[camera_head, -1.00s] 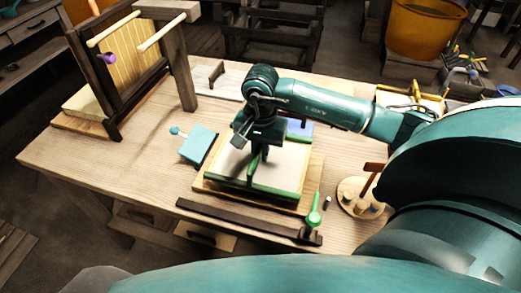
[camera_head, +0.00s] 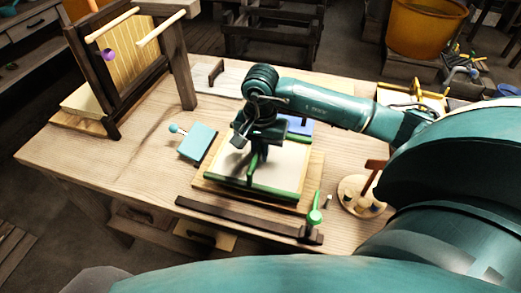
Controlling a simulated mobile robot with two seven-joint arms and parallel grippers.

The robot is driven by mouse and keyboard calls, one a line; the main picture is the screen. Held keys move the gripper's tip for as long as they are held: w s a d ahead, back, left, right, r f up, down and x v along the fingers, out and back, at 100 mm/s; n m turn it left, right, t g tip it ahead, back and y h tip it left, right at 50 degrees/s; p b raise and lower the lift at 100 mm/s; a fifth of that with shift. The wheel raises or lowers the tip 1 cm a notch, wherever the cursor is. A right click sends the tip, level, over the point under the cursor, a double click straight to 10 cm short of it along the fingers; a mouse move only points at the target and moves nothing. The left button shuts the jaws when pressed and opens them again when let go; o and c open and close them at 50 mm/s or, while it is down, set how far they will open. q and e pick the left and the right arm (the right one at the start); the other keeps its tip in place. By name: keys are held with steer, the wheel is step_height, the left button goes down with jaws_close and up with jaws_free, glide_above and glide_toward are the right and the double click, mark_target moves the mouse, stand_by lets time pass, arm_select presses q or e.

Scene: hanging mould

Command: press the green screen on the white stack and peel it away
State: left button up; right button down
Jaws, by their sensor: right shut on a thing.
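The green screen (camera_head: 272,192) is a flat green frame around a pale panel. It lies over the white stack, which stands on a wooden board (camera_head: 316,178) in the middle of the table; the screen hides most of the stack. I cannot tell whether the screen touches it all over. My right gripper (camera_head: 257,154) points down over the middle of the screen. It is shut on a green bar that crosses the screen. The gripper and wrist hide the far part of the screen. My left gripper is not in view.
A dark wooden rail (camera_head: 240,218) with a green-knobbed lever (camera_head: 315,215) runs along the near side. A light blue block (camera_head: 197,141) lies to the left. A round wooden stand (camera_head: 354,192) is to the right. A wooden frame (camera_head: 92,97) stands at the far left.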

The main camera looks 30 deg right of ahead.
steer(key=shift+f+b, duration=0.4)
steer(key=shift+f, duration=0.05)
stand_by(0.6)
steer(key=shift+s+f+b, duration=0.15)
steer(key=shift+f+b, duration=0.05)
steer(key=shift+b, duration=0.15)
stand_by(1.0)
steer(key=shift+r, duration=0.2)
steer(key=shift+r+p, duration=0.4)
steer(key=shift+r, duration=0.05)
steer(key=shift+r+p, duration=0.4)
steer(key=shift+r, duration=0.45)
steer(key=shift+r+p, duration=1.8)
steer(key=shift+r, duration=1.65)
